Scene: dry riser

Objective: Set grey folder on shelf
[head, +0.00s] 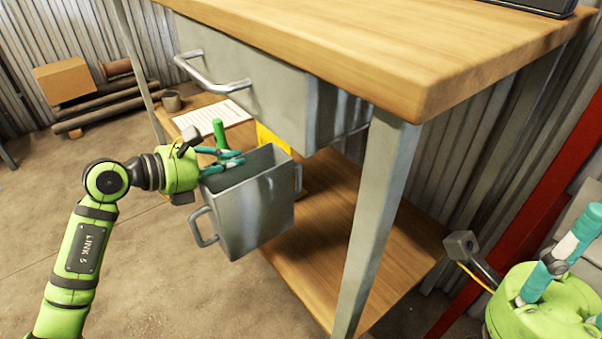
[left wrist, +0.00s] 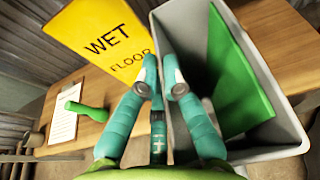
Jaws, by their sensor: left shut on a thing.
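The grey folder (head: 262,205) is a box-like, open-topped holder with a handle on each side. It hangs slightly tilted in front of the workbench's lower wooden shelf (head: 395,262), apart from the floor. My left gripper (head: 238,160) is shut on its upper rim at the left. In the left wrist view, my left gripper (left wrist: 160,75) pinches the near wall of the grey folder (left wrist: 267,95), and a green flat surface shows inside it. My right gripper (head: 553,265) is at the lower right, partly cut off, away from the folder.
A workbench top (head: 410,45) and a drawer (head: 245,80) with a bar handle overhang the shelf. A bench leg (head: 376,215) stands at the front. A yellow wet floor sign (left wrist: 105,40), a clipboard (left wrist: 63,120) and a green object (left wrist: 86,110) are behind. The shelf's right part is bare.

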